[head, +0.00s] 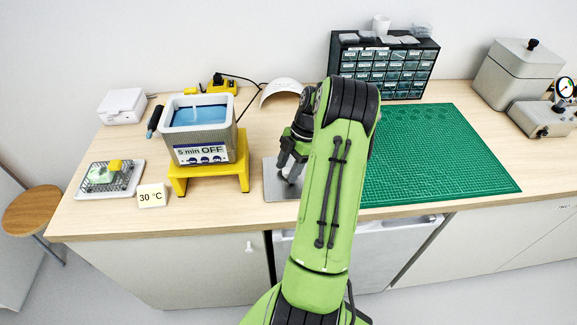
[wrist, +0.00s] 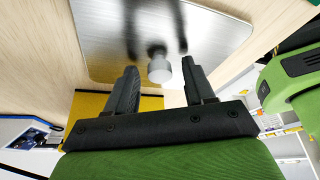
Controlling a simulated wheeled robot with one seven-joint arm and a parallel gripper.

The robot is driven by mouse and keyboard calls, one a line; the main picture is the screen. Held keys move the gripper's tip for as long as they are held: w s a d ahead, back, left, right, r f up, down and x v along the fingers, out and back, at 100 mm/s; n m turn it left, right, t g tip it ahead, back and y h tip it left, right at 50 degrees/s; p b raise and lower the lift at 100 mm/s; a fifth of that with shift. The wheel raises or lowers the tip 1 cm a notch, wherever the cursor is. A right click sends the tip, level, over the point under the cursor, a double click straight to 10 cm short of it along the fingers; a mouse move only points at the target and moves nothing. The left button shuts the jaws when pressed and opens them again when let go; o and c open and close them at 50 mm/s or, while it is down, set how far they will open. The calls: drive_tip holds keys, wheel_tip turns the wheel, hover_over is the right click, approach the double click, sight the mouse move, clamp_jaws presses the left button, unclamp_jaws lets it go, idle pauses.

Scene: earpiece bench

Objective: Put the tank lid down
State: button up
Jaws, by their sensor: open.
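The tank lid (head: 281,190) is a flat silver metal plate, lying on the wooden bench right of the yellow stand; my arm hides its right part in the head view. In the wrist view the lid (wrist: 105,45) fills the upper middle, with a pale round knob (wrist: 159,70) on a dark stem. My gripper (head: 289,170) is over the lid. In the wrist view my gripper (wrist: 160,68) is open, with the knob in line between its two fingertips and a gap on each side. The tank (head: 207,145), uncovered with blue liquid, stands on the yellow stand (head: 208,185).
A "30 °C" card (head: 152,196) and a tray with a wire basket (head: 108,178) are at the left. A white curved piece (head: 281,88) lies behind the lid. A green mat (head: 435,150) and a drawer cabinet (head: 385,70) are to the right and behind.

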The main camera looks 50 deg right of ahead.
drive_tip(key=p+v, duration=0.3)
drive_tip(key=v, duration=0.9)
